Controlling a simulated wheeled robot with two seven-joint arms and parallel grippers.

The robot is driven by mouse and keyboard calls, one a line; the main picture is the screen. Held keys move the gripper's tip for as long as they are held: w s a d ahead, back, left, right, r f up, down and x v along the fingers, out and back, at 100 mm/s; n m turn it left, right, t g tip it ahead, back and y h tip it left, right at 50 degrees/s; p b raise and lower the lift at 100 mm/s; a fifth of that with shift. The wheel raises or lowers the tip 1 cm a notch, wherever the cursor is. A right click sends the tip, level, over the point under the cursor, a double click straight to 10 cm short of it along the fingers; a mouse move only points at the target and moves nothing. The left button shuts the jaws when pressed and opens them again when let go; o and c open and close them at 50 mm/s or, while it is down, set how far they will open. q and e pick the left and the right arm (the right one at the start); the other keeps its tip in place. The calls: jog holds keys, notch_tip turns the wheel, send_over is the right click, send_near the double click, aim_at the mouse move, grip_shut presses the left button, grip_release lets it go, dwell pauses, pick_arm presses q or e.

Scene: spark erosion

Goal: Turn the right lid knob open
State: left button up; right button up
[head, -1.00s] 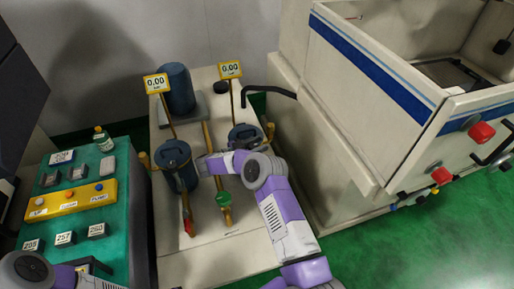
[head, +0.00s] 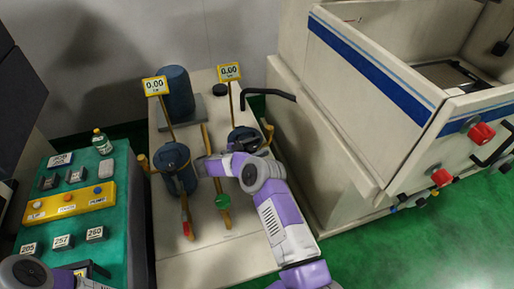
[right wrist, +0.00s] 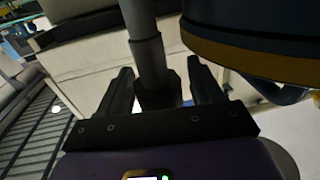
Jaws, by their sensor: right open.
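Two dark blue lidded canisters stand on the pale bench, a left one (head: 176,160) and a right one (head: 244,137). The right canister is partly hidden behind my right arm, and I cannot make out its lid knob clearly. My right gripper (head: 205,167) is between the two canisters in the head view. In the right wrist view my right gripper (right wrist: 162,90) is open, with a grey upright rod (right wrist: 147,45) between or behind its fingers; contact cannot be told. A blue rounded body with a yellow-brown band (right wrist: 265,50) is close at upper right. My left gripper is out of view.
Two yellow gauges reading 0.00 (head: 156,86) (head: 230,72) rise on posts behind the canisters. A red-handled valve (head: 187,228) and a green valve (head: 222,202) are in front. A green console (head: 110,220) stands left, a large white machine (head: 330,130) right.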

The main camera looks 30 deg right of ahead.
jog(key=a, duration=0.7)
jog(key=shift+w+a, duration=0.25)
jog(key=shift+w, duration=0.1)
